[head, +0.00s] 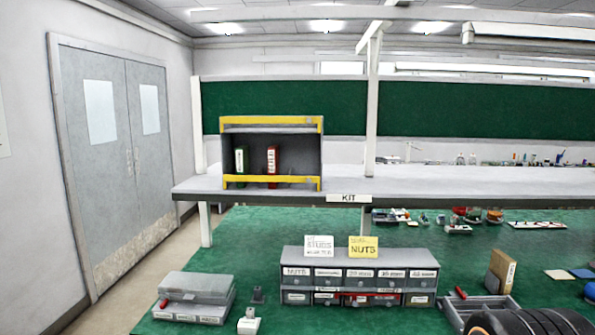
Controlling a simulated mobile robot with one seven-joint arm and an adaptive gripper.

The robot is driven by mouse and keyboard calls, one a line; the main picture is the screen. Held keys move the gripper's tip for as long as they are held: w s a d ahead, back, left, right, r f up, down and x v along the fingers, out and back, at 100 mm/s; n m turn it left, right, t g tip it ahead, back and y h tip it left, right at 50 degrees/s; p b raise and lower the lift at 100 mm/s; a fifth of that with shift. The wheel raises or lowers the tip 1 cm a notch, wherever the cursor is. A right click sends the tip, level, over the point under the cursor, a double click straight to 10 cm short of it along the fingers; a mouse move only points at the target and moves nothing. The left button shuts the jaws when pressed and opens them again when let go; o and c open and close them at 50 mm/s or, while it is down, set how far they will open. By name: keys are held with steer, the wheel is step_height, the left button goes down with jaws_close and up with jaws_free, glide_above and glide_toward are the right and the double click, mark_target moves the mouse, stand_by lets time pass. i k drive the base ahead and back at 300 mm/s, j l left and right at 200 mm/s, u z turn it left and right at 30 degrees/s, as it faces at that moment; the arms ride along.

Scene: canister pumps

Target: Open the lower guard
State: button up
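A grey open-fronted cabinet (314,150) stands on the raised shelf, left of centre in the head view. Its lower guard (250,181) is a yellow bar across the bottom of the opening, in front of the bases of what stands inside. An upper yellow bar (271,120) runs across the top. A green canister or box (241,159) and a red one (272,158) stand upright inside, apart from each other. I do not see my gripper's fingers. A dark rounded shape at the bottom right edge may be part of my arm.
The raised shelf (420,184) carries a KIT label (349,198). Below, a green bench top (255,240) holds a drawer unit (359,276), grey cases (197,290), and a grey tray (470,304). A white post (372,110) rises right of the cabinet.

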mark_target(258, 177)
steer(key=i+j, duration=1.15)
steer(key=j, duration=0.15)
